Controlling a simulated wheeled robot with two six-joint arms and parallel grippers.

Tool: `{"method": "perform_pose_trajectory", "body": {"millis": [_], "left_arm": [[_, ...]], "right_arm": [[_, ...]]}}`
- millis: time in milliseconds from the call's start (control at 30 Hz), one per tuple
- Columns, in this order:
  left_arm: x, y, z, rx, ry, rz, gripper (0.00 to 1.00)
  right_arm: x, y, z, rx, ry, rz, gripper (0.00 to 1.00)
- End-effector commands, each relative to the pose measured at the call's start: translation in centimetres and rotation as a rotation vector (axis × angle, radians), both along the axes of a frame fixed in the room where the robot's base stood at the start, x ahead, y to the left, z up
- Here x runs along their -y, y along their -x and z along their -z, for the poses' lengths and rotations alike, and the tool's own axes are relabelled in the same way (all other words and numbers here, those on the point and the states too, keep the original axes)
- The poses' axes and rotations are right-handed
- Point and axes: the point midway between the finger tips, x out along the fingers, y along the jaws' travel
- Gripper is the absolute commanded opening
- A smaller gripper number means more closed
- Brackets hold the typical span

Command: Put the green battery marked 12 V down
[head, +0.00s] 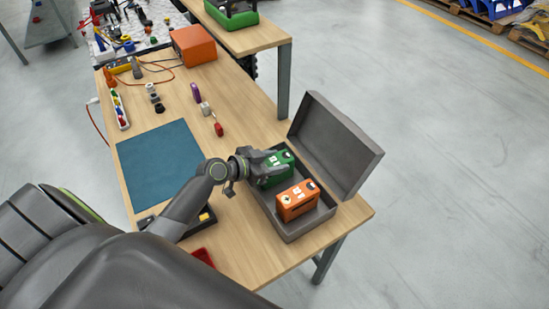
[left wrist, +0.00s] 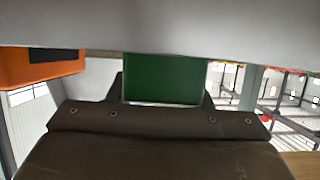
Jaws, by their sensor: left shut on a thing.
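The green battery (head: 277,168) is in the grey open case (head: 311,227), in its far part, at my left gripper (head: 268,164). The gripper is shut on it. In the left wrist view the green battery (left wrist: 162,79) shows as a flat green face behind the dark gripper body (left wrist: 160,118). I cannot tell whether its underside touches the case floor. The 12 V marking is too small to read. An orange battery (head: 297,201) stands beside it in the near part of the case; an orange block shows in the left wrist view (left wrist: 40,68). My right gripper is not in view.
The case lid (head: 336,146) stands open on the right side. A blue mat (head: 158,166) lies left of the case on the wooden table (head: 240,232). Small tools, a power strip (head: 120,110) and an orange box (head: 194,46) are farther back. A red tray (head: 203,257) is near the front.

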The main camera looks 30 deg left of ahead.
Motion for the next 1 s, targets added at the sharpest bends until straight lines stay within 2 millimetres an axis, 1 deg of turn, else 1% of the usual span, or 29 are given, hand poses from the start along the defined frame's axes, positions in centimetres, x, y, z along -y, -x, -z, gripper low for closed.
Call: {"method": "perform_pose_trajectory", "body": {"millis": [33, 200, 233, 367, 400, 667, 767, 867, 1000], "left_arm": [[0.1, -0.2, -0.4, 0.008, 0.001, 0.0, 0.0], [0.1, -0.2, 0.0, 0.008, 0.002, 0.001, 0.0], [0.0, 0.0, 0.2, 0.0, 0.0, 0.0, 0.48], [0.0, 0.0, 0.2, 0.0, 0.0, 0.0, 0.65], [0.0, 0.0, 0.2, -0.001, -0.001, 0.0, 0.67], [0.0, 0.0, 0.1, -0.001, -0.001, 0.0, 0.67], [0.0, 0.0, -0.2, 0.0, 0.0, 0.0, 0.67], [-0.6, 0.9, -0.2, -0.001, -0.003, 0.0, 0.67], [-1.7, 2.8, -1.0, 0.0, -0.007, 0.001, 0.67]], "right_arm": [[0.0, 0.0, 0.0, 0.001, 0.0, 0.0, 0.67], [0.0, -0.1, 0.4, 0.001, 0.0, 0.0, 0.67], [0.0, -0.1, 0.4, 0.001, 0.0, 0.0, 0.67], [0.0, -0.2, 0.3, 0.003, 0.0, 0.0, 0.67], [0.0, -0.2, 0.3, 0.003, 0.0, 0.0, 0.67], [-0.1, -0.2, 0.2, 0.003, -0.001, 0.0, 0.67], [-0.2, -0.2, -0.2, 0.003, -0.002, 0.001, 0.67], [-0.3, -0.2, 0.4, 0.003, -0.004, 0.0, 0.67], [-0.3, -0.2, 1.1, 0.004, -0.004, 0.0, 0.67]]}}
